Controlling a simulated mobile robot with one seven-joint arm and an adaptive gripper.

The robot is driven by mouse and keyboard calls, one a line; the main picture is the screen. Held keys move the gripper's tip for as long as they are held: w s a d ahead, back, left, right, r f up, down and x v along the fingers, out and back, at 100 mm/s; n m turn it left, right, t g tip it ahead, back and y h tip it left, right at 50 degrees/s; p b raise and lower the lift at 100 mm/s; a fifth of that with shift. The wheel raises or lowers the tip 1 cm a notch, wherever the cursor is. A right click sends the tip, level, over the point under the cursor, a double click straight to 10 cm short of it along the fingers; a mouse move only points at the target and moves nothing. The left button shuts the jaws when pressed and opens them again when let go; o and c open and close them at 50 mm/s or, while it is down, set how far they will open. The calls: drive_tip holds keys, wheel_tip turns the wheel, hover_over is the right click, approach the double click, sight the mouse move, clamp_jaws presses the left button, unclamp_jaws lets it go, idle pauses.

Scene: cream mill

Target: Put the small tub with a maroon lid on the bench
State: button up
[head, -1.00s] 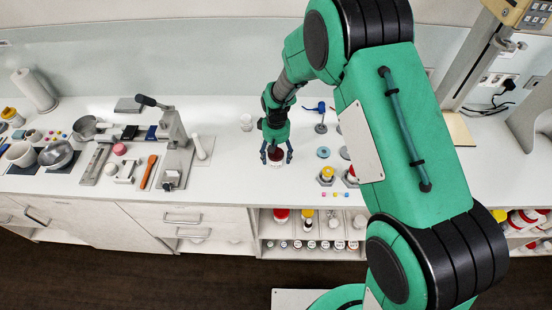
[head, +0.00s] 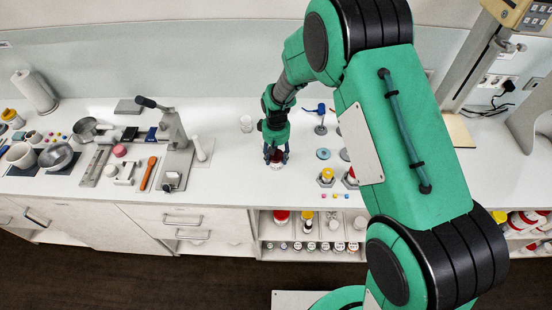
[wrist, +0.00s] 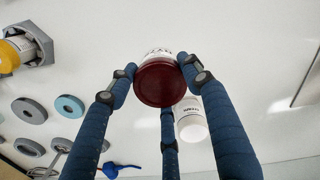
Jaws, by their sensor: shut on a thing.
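The small tub with a maroon lid (wrist: 160,84) is upright on the white bench (head: 225,175), its lid facing the wrist camera. In the head view the tub (head: 276,166) shows just below my gripper (head: 276,155). My gripper also fills the wrist view (wrist: 157,78), with its blue fingers closed around the tub. Two fingertips touch its sides near the lid, and a third finger reaches up from below. The tub appears to be at bench height; I cannot tell whether its base touches.
A white tub (wrist: 191,120) stands close by; in the head view a white cup-like thing (head: 246,123) is behind my gripper. Grey and blue rings (wrist: 70,106) and a yellow-lidded jar (head: 327,175) lie to one side. Clear bench lies left of my gripper.

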sight(276, 155)
drive_tip(key=shift+r, duration=0.2)
drive_tip(key=shift+r, duration=0.55)
wheel_tip(276, 155, up, 2)
drive_tip(key=shift+r, duration=0.15)
drive_tip(key=s+d, duration=0.2)
drive_tip(key=s, duration=0.5)
drive_tip(key=s+d+r, duration=0.1)
drive_tip(key=s+d, duration=0.2)
drive_tip(key=s, duration=0.5)
drive_tip(key=shift+s+d+r, duration=0.1)
drive_tip(key=shift+b, duration=0.3)
